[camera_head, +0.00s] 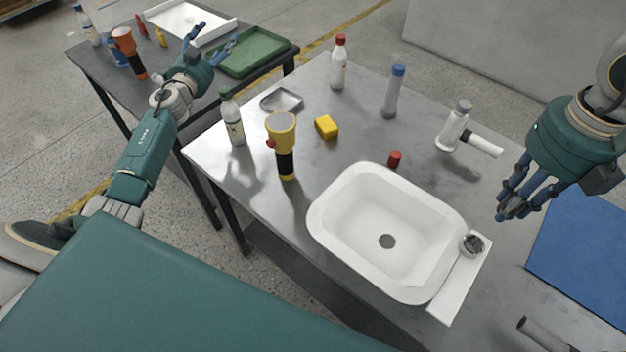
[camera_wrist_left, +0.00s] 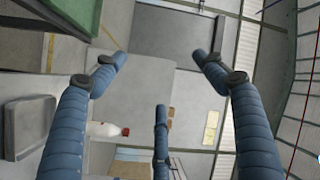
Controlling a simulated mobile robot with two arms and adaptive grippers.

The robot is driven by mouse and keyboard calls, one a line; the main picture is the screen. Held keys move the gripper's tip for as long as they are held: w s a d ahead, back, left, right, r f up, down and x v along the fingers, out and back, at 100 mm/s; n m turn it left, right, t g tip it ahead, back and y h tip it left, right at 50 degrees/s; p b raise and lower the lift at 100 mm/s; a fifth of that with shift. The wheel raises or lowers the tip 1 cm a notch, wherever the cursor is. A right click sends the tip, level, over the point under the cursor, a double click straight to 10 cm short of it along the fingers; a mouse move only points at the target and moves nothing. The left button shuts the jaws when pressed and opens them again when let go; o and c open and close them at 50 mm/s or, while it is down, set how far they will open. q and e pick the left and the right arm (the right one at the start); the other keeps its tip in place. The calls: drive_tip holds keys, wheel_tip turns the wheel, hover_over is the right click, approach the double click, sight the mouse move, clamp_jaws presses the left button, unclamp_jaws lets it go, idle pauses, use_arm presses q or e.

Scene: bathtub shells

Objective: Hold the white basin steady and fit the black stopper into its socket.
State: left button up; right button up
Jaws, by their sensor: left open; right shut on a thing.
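The white basin (camera_head: 372,216) stands upright on the grey metal table, with a dark round drain hole (camera_head: 387,241) in its floor. The hole is uncovered. My left gripper (camera_head: 211,43) is open and empty over the back table, well away from the basin; its spread fingers also show in the left wrist view (camera_wrist_left: 165,85). My right gripper (camera_head: 503,214) is right of the basin, above the table, with fingers closed on a small dark thing. The fingers mostly hide it, so I cannot tell for sure that it is the black stopper.
A round metal fitting (camera_head: 471,244) and a white strip (camera_head: 460,291) lie at the basin's right corner. Behind are a red cap (camera_head: 394,159), grey-white tap (camera_head: 455,126), yellow block (camera_head: 326,127), flashlight (camera_head: 282,145) and bottles. A blue mat (camera_head: 585,252) lies right.

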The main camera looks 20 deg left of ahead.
use_arm(q)
drive_tip(key=w+d+r+m+t+h, duration=0.15)
drive_tip(key=d+r+m+h, duration=0.35)
drive_tip(key=d, duration=0.5)
drive_tip(key=s+d+r+m+g+h, duration=0.1)
drive_tip(key=s+d+m+g+h, duration=0.15)
drive_tip(key=d+m, duration=0.45)
drive_tip(key=s+d+r+m+g+h, duration=0.1)
drive_tip(key=d+m+g+h, duration=0.2)
drive_tip(key=d, duration=0.9)
drive_tip(key=s+d+r+m+g+h, duration=0.15)
drive_tip(key=d+m+h, duration=0.3)
drive_tip(key=d, duration=0.45)
drive_tip(key=s+d+f+m+g, duration=0.4)
drive_tip(key=s+d+g, duration=0.1)
drive_tip(key=s+d, duration=0.2)
drive_tip(key=m+g+y, duration=0.3)
drive_tip(key=m+y, duration=0.5)
drive_tip(key=y, duration=0.2)
approach(325, 197)
drive_tip(key=x, duration=1)
drive_tip(key=shift+w+d+f, duration=0.1)
drive_tip(key=shift+f, duration=0.2)
